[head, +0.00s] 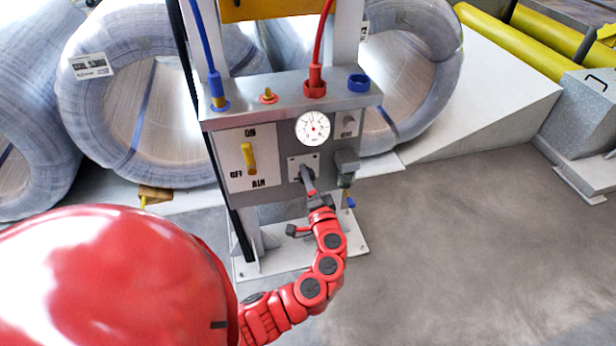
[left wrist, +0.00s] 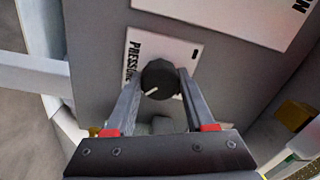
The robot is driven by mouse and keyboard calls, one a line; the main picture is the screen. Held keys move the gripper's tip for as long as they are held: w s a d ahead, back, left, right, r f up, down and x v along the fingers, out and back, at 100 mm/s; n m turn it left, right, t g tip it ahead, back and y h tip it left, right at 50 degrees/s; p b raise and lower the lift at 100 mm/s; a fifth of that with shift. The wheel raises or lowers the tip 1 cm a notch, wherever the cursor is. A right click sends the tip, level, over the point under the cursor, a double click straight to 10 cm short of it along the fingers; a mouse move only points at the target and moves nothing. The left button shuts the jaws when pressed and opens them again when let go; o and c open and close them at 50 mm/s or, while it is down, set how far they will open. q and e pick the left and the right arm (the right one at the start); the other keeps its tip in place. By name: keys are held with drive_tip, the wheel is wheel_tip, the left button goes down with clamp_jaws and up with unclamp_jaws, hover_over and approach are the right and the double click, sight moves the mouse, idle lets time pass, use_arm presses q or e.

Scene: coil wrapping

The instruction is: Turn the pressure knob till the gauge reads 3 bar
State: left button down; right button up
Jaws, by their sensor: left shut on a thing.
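The black pressure knob (left wrist: 159,79) sits on a white plate (left wrist: 150,57) lettered PRESSURE, and a white pointer line shows on its face. My left gripper (left wrist: 158,85) has one finger on each side of the knob and is shut on it. In the head view my left gripper (head: 307,178) reaches the panel just below the gauge and hides most of the knob. The round white gauge (head: 313,127) has a red mark and a thin dark needle pointing roughly upward; its numbers are too small to read. My right gripper is not in view.
A yellow lever (head: 248,158) stands on the ON/OFF AIR plate left of the gauge. Blue and red hoses enter the panel top. Wrapped coils (head: 130,95) stand behind. The floor at right (head: 450,240) is clear.

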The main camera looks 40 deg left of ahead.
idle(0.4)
use_arm(q)
drive_tip(key=shift+c, duration=1.3)
unclamp_jaws()
drive_tip(key=v, duration=1.7)
drive_tip(key=shift+d+p, duration=0.2)
drive_tip(key=shift+p, duration=0.1)
drive_tip(key=shift+s, duration=0.1)
